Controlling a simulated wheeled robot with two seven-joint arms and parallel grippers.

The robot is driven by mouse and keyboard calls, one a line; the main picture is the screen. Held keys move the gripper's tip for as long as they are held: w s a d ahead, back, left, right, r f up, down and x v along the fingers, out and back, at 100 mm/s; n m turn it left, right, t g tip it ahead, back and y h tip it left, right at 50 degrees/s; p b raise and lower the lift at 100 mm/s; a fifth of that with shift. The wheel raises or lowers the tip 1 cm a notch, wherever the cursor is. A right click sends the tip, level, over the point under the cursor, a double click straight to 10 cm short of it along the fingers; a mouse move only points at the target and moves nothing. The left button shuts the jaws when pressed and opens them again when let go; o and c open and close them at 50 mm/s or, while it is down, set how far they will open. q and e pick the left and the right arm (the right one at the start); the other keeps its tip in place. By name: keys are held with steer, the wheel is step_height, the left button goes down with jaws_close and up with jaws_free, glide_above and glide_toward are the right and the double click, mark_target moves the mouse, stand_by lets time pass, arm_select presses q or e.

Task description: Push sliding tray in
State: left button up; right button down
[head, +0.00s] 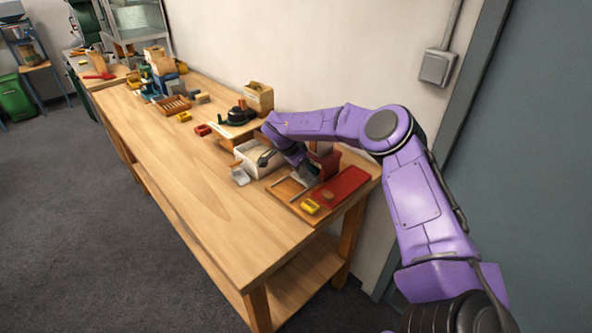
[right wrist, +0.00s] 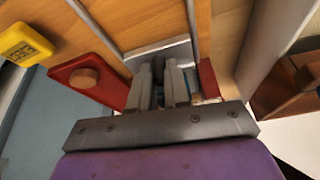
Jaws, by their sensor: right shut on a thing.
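A wooden board with thin rails (head: 284,194) lies near the right end of the bench; it may be the sliding tray's track. A red panel (head: 345,184) with a round wooden knob (right wrist: 86,77) lies beside it. My right gripper (head: 307,174) is low over the board, left of the red panel. In the right wrist view its fingers (right wrist: 164,80) are shut on a dark round knob (right wrist: 158,66) in front of a pale metal plate (right wrist: 155,54) between the rails. The fingers partly hide the knob and plate. My left gripper is not in view.
A white box (head: 252,160) and a small grey scoop (head: 239,176) are left of my gripper. A red block (head: 328,158) stands behind it. The bench's front middle (head: 215,200) is clear.

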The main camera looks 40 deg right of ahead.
steer(key=shift+d+r, duration=0.1)
steer(key=shift+d, duration=0.1)
steer(key=c, duration=1.1)
jaws_free()
steer(key=shift+d, duration=0.1)
steer(key=b+v, duration=0.2)
steer(key=v, duration=0.8)
steer(key=shift+r, duration=0.1)
